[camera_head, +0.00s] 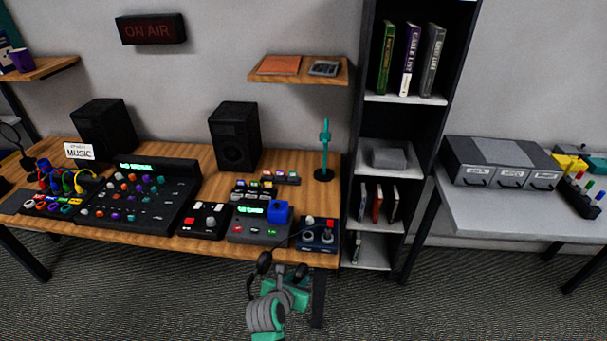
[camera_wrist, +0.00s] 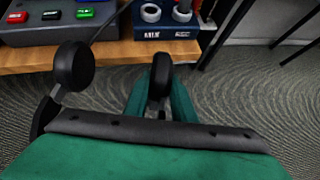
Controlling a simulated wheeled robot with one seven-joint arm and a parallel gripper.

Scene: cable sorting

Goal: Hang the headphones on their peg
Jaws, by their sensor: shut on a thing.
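The black headphones (camera_wrist: 72,68) are in my gripper (camera_wrist: 160,95), which is shut on them at the near side of the desk. In the wrist view one round ear cup hangs to the left and the other shows between the green fingers. In the head view the headphones (camera_head: 264,263) are in front of the desk's front edge, with a thin cable running up onto the desk gear. My gripper (camera_head: 290,282) is partly hidden by my arm there. A teal upright stand with a short peg at its top (camera_head: 325,133) stands on a round black base at the desk's right rear, empty.

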